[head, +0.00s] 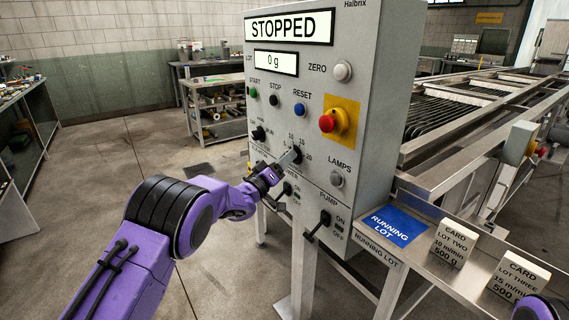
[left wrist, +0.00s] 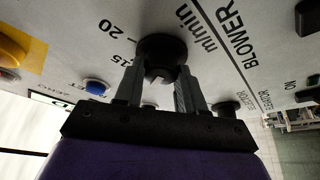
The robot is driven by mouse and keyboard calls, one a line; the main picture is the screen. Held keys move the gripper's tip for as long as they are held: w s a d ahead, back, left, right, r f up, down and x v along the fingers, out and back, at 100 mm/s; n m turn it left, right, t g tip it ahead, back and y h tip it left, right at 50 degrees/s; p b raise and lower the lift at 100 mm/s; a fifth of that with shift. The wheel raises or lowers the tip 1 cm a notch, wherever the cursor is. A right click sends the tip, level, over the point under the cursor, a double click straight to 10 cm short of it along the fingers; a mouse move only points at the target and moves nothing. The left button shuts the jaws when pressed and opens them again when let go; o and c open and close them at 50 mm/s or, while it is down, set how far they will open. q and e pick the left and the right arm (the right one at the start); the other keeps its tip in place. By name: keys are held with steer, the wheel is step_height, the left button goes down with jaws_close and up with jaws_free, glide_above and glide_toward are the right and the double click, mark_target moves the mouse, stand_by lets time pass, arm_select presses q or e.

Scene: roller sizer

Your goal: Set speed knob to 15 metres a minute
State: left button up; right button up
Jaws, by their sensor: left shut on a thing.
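The speed knob (head: 297,153) is a black round knob on the grey control panel (head: 375,60), with a scale of numbers around it, 15 and 20 among them. My left gripper (head: 288,161) is at the panel with its fingers shut on this knob. In the left wrist view the knob (left wrist: 162,46) sits between the two fingertips (left wrist: 158,84), near the printed 15, 20 and m/min. A pale mark shows on the knob, but I cannot tell which number it points to. My right gripper is out of view.
The display (head: 290,27) reads STOPPED and the lot display (head: 276,63) reads 0 g. A red emergency button (head: 328,123), lamps button (head: 337,179) and pump switch (head: 325,217) are close by. Lot cards (head: 453,244) stand on the ledge at the right.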

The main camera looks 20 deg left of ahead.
arm_select(q)
steer(key=shift+w+a+f+m+g+h+b, duration=0.1)
steer(key=shift+m+g+h+b, duration=0.35)
steer(key=shift+m+h+b, duration=1.05)
steer(key=shift+a+r+m+g+h+b, duration=0.1)
steer(key=shift+m+g+h+b, duration=0.4)
steer(key=shift+m+b, duration=2)
steer(key=shift+w+a+f+m+g+h+b, duration=0.1)
steer(key=shift+m+g+h+b, duration=0.35)
steer(key=shift+m+h+b, duration=1.4)
steer(key=shift+m+y+p, duration=0.45)
steer(key=shift+m+y, duration=0.3)
steer(key=shift+m, duration=0.2)
steer(key=o, duration=1.1)
steer(key=shift+c, duration=0.2)
